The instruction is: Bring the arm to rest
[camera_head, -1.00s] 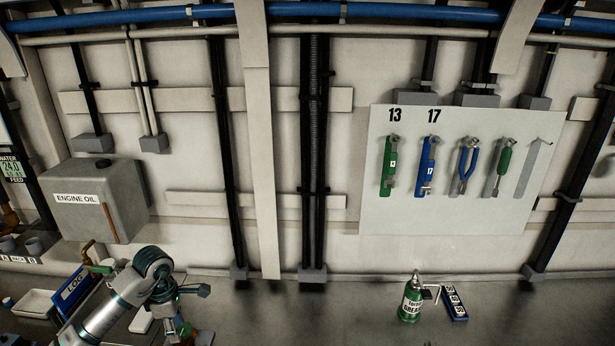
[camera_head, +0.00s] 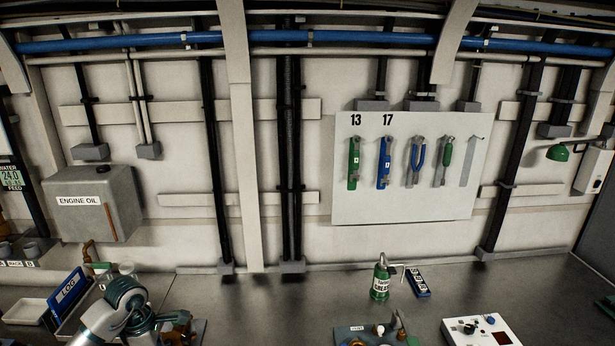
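My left arm comes in at the lower left of the head view, over the bench (camera_head: 270,310). My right arm and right gripper are not in view.
A green grease can (camera_head: 380,279) and dark blue block (camera_head: 418,282) stand on the bench. Tools hang on a white board (camera_head: 400,205). A blue LOG binder (camera_head: 68,292) is left.

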